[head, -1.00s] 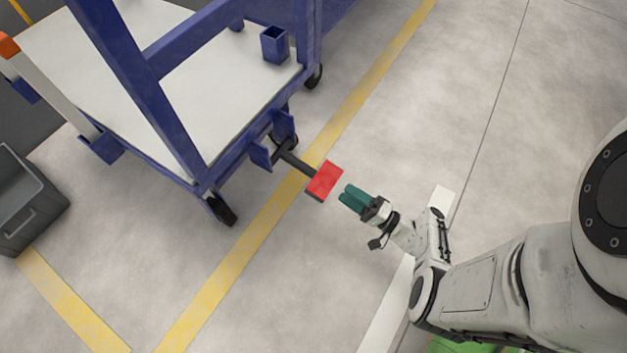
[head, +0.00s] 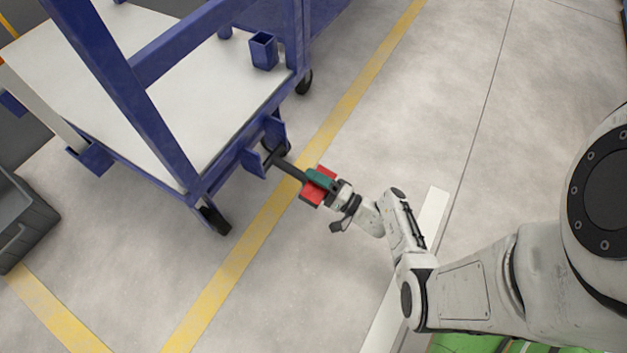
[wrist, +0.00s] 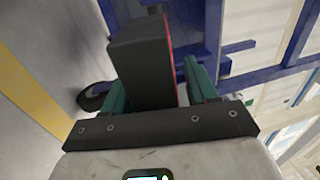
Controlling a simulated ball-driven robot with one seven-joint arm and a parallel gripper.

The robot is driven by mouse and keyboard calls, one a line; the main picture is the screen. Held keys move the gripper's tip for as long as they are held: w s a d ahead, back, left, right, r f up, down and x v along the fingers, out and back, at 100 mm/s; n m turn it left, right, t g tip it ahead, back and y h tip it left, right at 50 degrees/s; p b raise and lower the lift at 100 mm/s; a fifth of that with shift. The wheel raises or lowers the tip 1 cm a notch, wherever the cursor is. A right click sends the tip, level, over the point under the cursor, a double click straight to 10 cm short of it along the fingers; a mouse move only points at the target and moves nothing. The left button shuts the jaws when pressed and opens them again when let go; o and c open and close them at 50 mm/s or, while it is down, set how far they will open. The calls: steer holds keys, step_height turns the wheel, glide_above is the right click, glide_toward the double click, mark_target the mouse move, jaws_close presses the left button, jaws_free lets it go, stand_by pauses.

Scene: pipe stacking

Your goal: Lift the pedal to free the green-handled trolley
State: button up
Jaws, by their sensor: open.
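The pedal (head: 309,194) is a red block with a dark underside on a dark bar that runs out from the blue trolley frame (head: 196,187). My gripper (head: 320,178) is at the pedal, with a green finger lying across its red face in the head view. In the wrist view the pedal's dark block (wrist: 145,68) stands between the two green fingers (wrist: 160,90), one on each side. The fingers are open, and I cannot tell whether either touches the pedal. No green handle can be made out.
A black caster (head: 215,221) stands at the trolley's near corner. A yellow floor line (head: 240,250) runs beneath the pedal area. A grey bin (head: 25,220) is at the far left.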

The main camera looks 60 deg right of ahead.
steer(key=shift+c, duration=0.3)
jaws_close()
stand_by(0.3)
step_height(320, 180, up, 4)
steer(key=g+p, duration=0.2)
steer(key=p, duration=0.5)
steer(key=shift+s+f, duration=0.1)
steer(key=shift+f, duration=0.05)
step_height(320, 180, up, 3)
steer(key=g+p, duration=0.2)
steer(key=p, duration=0.5)
steer(key=shift+g, duration=0.4)
steer(key=r+g+p, duration=0.1)
steer(key=p, duration=0.2)
steer(key=shift+w+r, duration=0.1)
steer(key=shift+w, duration=0.3)
steer(key=w+r+g+p, duration=0.1)
steer(key=g+p, duration=0.1)
steer(key=p, duration=0.1)
steer(key=shift+r+p, duration=0.2)
steer(key=shift+p, duration=0.1)
steer(key=shift+w+r+p, duration=0.4)
steer(key=shift+r+p, duration=0.1)
